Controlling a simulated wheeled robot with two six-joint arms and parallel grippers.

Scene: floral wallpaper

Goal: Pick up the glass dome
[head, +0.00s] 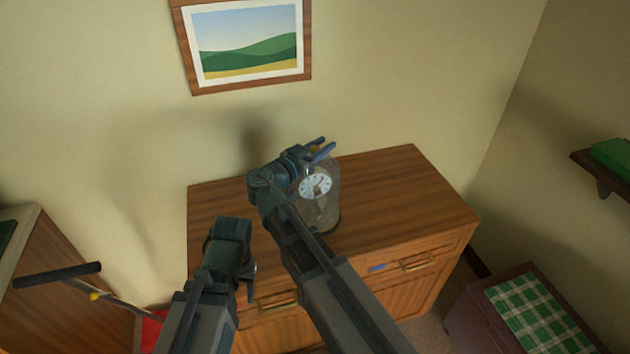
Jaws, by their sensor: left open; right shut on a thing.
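The glass dome (331,208) is clear and stands on the wooden cabinet (400,190), over a small clock with a white face (315,183). My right gripper (319,150) is at the top of the dome, shut on it. The fingers and my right arm hide much of the dome's top and left side. I cannot tell whether its base is lifted off the cabinet. My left gripper (250,285) is open, lower and to the left, in front of the cabinet and apart from the dome.
The cabinet top is clear to the right of the dome. A framed picture (250,88) hangs behind. A low dark chest with a green checked cloth (540,318) stands at the right, below a wall shelf (592,170). Wooden furniture (60,265) stands at the left.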

